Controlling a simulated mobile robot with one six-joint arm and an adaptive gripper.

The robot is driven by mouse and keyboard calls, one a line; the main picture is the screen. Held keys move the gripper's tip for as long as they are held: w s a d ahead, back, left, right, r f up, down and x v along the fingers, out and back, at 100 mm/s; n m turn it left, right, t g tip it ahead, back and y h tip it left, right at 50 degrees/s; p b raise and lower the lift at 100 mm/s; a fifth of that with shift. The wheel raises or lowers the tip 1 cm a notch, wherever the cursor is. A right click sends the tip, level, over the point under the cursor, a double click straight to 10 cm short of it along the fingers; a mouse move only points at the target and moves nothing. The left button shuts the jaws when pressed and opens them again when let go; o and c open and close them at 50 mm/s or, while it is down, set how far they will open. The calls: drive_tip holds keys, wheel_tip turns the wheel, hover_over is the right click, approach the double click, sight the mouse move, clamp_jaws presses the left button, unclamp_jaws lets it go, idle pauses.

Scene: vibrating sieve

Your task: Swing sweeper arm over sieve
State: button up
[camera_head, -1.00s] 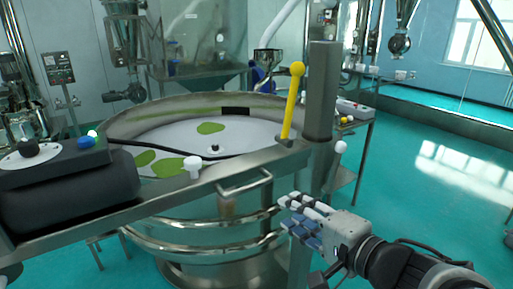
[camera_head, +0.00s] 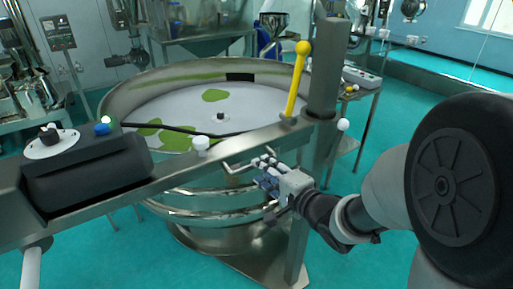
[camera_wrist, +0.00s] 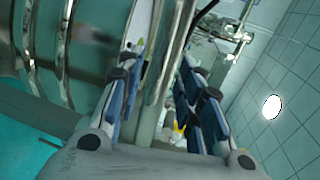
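The sweeper arm (camera_head: 243,141) is a long metal beam crossing the near side of the round sieve (camera_head: 262,98). Its right end meets an upright post (camera_head: 325,70), with a yellow ball-topped lever (camera_head: 296,82) beside it. A bent metal handle (camera_head: 232,166) sticks out from the beam's front. My gripper (camera_head: 264,170) is just below the beam, at the handle's right end. In the wrist view, my gripper's fingers (camera_wrist: 166,95) are spread, with a metal bar (camera_wrist: 160,75) seen between them. Whether they touch it cannot be told.
A black control box (camera_head: 85,168) with a blue knob sits on the beam's left part. Green patches (camera_head: 214,95) lie on the sieve's pale surface. A side table with a switch box (camera_head: 362,78) stands behind the post. The green floor at right is partly covered by my arm.

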drive_tip(key=x, duration=0.5)
drive_tip(key=shift+w+a+b, duration=0.1)
drive_tip(key=shift+a+b, duration=0.05)
drive_tip(key=shift+b, duration=0.25)
drive_tip(key=shift+c, duration=0.4)
clamp_jaws()
